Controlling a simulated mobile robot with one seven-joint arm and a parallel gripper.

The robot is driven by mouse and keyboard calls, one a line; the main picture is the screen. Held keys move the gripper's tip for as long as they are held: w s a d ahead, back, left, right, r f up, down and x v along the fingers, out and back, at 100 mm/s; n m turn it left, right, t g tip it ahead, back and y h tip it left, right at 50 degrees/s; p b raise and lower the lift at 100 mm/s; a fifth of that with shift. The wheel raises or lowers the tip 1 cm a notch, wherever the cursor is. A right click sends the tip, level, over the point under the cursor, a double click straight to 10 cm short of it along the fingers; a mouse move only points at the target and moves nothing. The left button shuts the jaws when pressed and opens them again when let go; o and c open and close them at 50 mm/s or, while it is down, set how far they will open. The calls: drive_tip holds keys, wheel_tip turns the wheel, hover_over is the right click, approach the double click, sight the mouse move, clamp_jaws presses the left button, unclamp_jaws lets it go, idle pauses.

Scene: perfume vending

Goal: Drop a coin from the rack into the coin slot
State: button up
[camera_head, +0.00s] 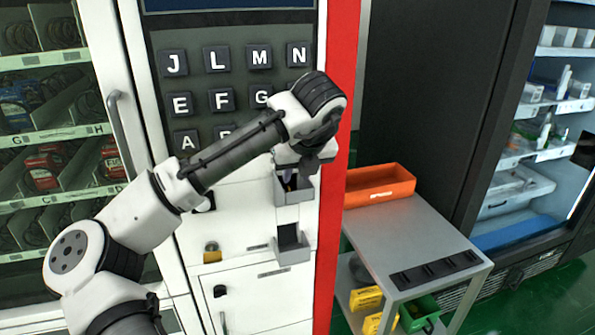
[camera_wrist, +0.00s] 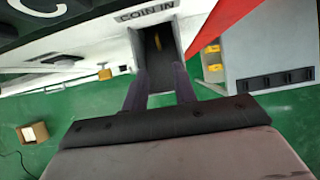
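The coin slot is a grey open-topped box (camera_head: 293,196) on the white front of the vending machine; in the wrist view it lies under the "COIN IN" label (camera_wrist: 145,14). My gripper (camera_head: 291,182) is at the mouth of this box. In the wrist view its two dark fingers (camera_wrist: 160,72) are apart, with nothing clearly held between them. A small gold thing, seemingly a coin (camera_wrist: 158,42), shows inside the dark box beyond the fingertips. The black coin rack (camera_head: 436,269) lies on the grey cart and also shows in the wrist view (camera_wrist: 275,80); its slots show no clear coin.
A second grey tray (camera_head: 291,250) sits below the coin box. A padlock (camera_head: 212,253) hangs on the machine front. The grey cart (camera_head: 412,228) at the right carries an orange bin (camera_head: 380,186). A dark cabinet (camera_head: 425,110) stands behind it.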

drive_tip(key=b+v, duration=0.1)
drive_tip(key=v, duration=1.3)
drive_tip(key=shift+b, duration=0.35)
drive_tip(key=shift+w, duration=0.15)
